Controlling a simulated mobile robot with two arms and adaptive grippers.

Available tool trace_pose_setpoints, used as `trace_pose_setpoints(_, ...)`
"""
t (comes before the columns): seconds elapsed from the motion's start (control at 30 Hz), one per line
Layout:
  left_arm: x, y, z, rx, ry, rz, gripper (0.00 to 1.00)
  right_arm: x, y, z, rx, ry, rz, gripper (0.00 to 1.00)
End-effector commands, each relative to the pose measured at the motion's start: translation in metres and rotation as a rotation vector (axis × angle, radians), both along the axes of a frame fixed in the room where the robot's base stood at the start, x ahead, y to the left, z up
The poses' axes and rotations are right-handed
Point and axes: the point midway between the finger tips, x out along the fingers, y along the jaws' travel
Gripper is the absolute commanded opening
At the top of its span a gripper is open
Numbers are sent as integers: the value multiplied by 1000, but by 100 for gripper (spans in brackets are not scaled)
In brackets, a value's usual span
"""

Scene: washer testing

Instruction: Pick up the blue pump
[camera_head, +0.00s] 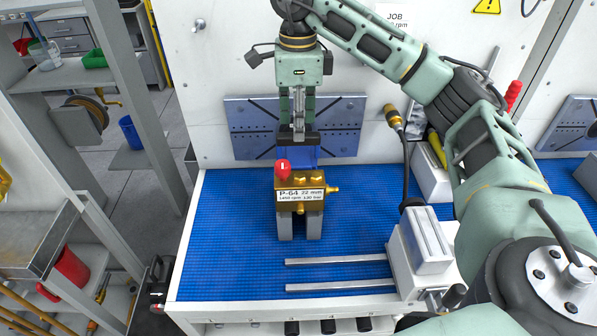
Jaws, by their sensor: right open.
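A blue body (310,156) shows just behind a brass block with a white P-64 label (301,194) and a red round cap. The brass block stands on two grey supports on the blue ribbed bench mat. The blue body is mostly hidden, so I cannot tell its full shape or whether it is joined to the brass block. My right gripper (298,137) points down just above the blue body, open. I cannot tell whether its fingers touch it. My left gripper is not in view.
The blue mat (228,235) is clear on the left. Two metal rails (335,259) run to a grey vise-like block (424,242) at the right. A grey slotted plate (250,130) is on the wall behind. A black cable with a brass connector (394,117) rises right of the gripper.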

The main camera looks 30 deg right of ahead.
Motion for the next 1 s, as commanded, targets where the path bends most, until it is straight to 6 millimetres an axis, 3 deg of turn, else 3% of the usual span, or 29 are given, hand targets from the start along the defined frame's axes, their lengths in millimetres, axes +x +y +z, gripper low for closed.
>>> trace_pose_setpoints(0.1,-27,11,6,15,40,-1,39,-2,0,-11,-1,3,-1,41)
trace_pose_setpoints(0.23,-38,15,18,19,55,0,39,-6,1,-30,0,5,-1,41)
trace_pose_setpoints(0.4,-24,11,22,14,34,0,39,-5,2,-51,0,0,-1,41)
trace_pose_setpoints(0.53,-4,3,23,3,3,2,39,-5,2,-55,0,-1,-1,41)
trace_pose_setpoints(0.67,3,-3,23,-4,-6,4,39,-5,2,-55,0,-1,0,41)
trace_pose_setpoints(1.0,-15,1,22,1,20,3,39,-4,2,-55,2,-1,0,12)
